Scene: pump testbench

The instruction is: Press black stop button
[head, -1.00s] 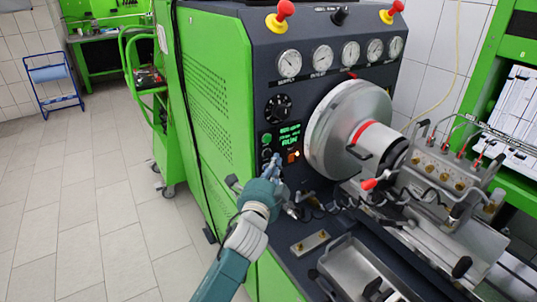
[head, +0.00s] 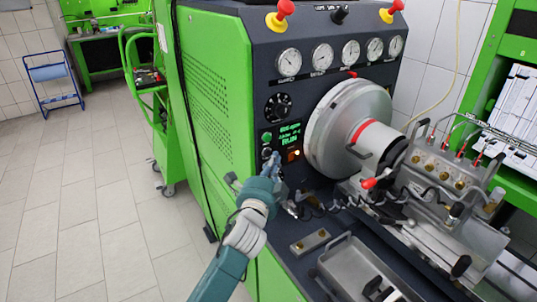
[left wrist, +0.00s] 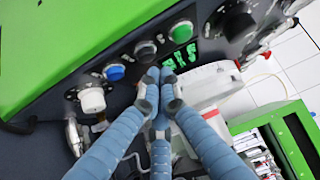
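The black stop button (left wrist: 145,50) sits in the left wrist view between a green button (left wrist: 181,31) and a blue button (left wrist: 114,71). In the head view the black button (head: 266,153) is small, below the green button (head: 266,137), on the dark panel. My left gripper (head: 275,158) is at the panel, just below and right of the black button. Its fingertips (left wrist: 160,76) are drawn together with nothing between them, close beside the black button in the wrist view. I cannot tell whether they touch the panel. My right gripper is not in view.
A lit green display (head: 290,135) is right of the buttons, with an orange-lit switch (head: 293,155) below. A large metal disc (head: 348,128) stands close to the right. A white knob (left wrist: 92,98) is beyond the blue button. Open tiled floor (head: 100,220) lies left.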

